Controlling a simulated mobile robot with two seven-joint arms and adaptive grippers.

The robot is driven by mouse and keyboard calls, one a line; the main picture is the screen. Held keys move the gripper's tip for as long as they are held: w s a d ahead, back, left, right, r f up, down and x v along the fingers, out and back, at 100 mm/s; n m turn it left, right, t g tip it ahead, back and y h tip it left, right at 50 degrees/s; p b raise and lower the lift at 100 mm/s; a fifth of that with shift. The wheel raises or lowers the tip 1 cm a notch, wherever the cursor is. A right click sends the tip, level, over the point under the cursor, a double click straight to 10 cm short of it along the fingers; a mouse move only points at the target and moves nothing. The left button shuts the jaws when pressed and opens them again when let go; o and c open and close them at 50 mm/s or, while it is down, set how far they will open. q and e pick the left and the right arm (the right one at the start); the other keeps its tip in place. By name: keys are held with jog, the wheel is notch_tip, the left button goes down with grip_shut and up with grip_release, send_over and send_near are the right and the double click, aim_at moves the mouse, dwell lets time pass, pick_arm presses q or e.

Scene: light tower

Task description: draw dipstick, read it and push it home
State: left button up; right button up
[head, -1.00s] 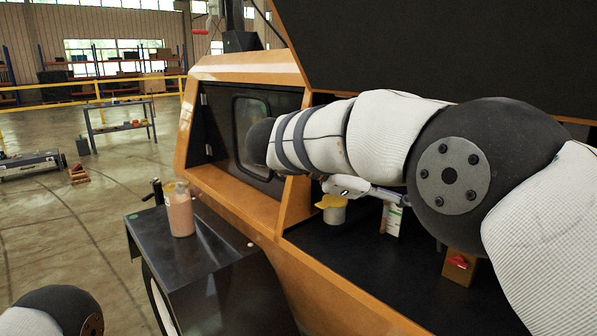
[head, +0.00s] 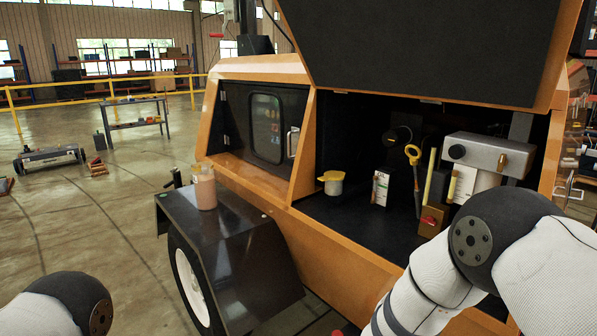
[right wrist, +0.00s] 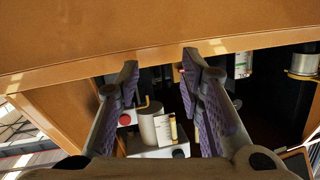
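The dipstick's yellow ring handle (head: 413,153) stands up in the open engine bay in the head view, with its dark shaft running down behind the red-knobbed orange block. I cannot make the ring out for sure in the right wrist view. My right gripper (right wrist: 160,62) is open and empty in the right wrist view, its two fingers apart in front of the bay's orange edge. It is below the picture in the head view, where only my right arm shows. My left gripper is out of view; only part of my left arm shows at lower left.
The orange block with a red knob (head: 432,219), a grey tank (head: 487,153) and a pale yellow rod (head: 430,175) crowd the dipstick. A yellow-lidded cup (head: 333,183) and a white carton (head: 380,188) stand left. A bottle (head: 204,188) stands on the dark fender (head: 235,222).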

jog(key=s+f+n+g+y, duration=0.5)
jog(key=s+f+n+y, duration=0.15)
jog(key=s+f, duration=1.15)
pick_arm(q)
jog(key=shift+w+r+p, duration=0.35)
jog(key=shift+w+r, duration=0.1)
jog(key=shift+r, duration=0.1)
pick_arm(e)
jog(key=s+a+n+g+y, duration=0.1)
jog(key=s+g, duration=0.4)
jog(key=s, duration=1)
jog(key=s+n+g+y, duration=0.1)
jog(key=s+g, duration=0.3)
jog(key=s, duration=1.2)
jog(key=shift+s+a+g+y, duration=0.15)
jog(key=shift+a+g+y, duration=0.25)
jog(key=shift+y, duration=0.35)
jog(key=shift+f+n, duration=0.1)
jog(key=shift+n, duration=0.15)
